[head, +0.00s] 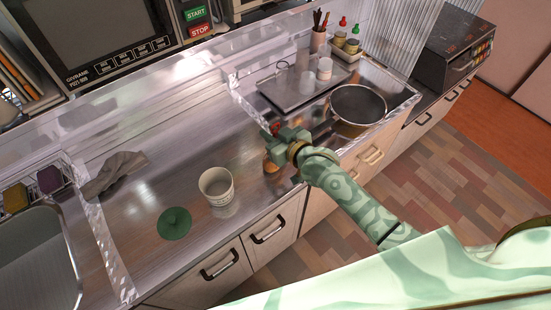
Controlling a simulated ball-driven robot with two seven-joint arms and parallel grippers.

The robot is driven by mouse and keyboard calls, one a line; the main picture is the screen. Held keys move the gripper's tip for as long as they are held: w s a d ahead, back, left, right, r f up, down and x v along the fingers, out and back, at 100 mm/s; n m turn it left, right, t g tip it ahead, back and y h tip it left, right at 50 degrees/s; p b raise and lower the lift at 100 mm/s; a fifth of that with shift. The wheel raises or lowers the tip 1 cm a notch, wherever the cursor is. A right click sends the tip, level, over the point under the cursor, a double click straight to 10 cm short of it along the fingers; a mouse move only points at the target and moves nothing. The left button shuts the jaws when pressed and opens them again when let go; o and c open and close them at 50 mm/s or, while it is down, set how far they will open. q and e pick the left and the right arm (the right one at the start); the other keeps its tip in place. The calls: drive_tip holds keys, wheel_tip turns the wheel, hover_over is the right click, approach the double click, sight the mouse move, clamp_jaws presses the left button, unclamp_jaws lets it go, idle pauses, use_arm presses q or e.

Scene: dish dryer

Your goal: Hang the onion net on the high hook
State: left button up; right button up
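My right gripper (277,141) is over the steel counter near its front edge, at the middle of the head view. A small orange-brown rounded thing, which looks like part of the onion net (270,166), shows just below the gripper. The gripper hides most of it, and a small red patch shows at the gripper's far side. I cannot tell whether the fingers are closed on it or only beside it. I cannot make out the high hook in this view. My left gripper is not in view.
A white tub (217,188) and a green round thing (175,223) stand left of the gripper. A grey cloth (115,172) lies by the sink (38,262). A pan (358,106) and a grey tray (300,92) are to the right. The counter behind the tub is clear.

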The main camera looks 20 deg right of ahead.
clamp_jaws()
drive_tip(key=shift+r, duration=0.15)
drive_tip(key=shift+r+p, duration=0.65)
drive_tip(key=shift+r, duration=0.75)
drive_tip(key=shift+s+r, duration=0.15)
drive_tip(key=shift+r, duration=0.15)
drive_tip(key=s+r+p, duration=0.4)
drive_tip(key=s+r, duration=0.5)
drive_tip(key=s, duration=0.4)
drive_tip(key=shift+s+d+r+p, duration=0.15)
drive_tip(key=shift+s+r+p, duration=0.05)
drive_tip(key=shift+s+p, duration=0.15)
